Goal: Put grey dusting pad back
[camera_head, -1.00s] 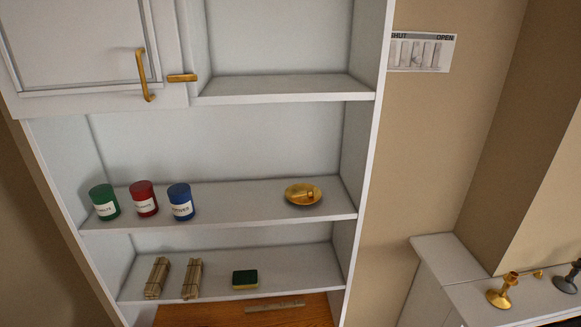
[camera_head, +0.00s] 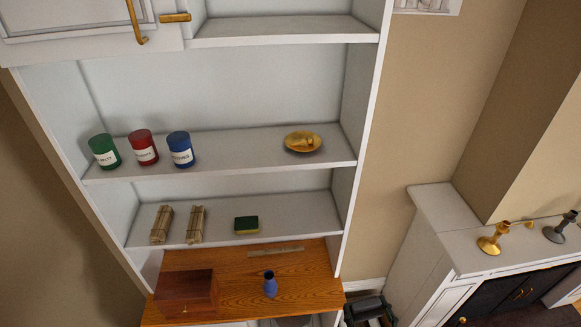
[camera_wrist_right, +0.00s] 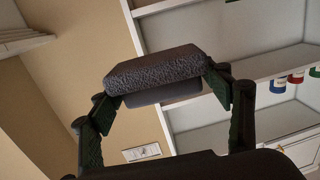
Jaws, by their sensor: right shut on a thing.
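The grey dusting pad (camera_wrist_right: 155,72) is a dark, rough-faced block with a smoother lighter part under it. In the wrist view it sits between the two green-padded fingers of my right gripper (camera_wrist_right: 163,88), which is shut on it. The pad is held in the air, clear of any shelf. In the head view my right gripper (camera_head: 368,310) shows small and dark at the bottom edge, right of the wooden counter. The pad is hard to make out there. My left gripper is not in view.
The middle shelf (camera_head: 235,150) holds green, red and blue tins at left and a brass dish (camera_head: 303,141). The lower shelf has stick bundles and a green-yellow sponge (camera_head: 246,225). Candlesticks (camera_head: 494,238) stand at right.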

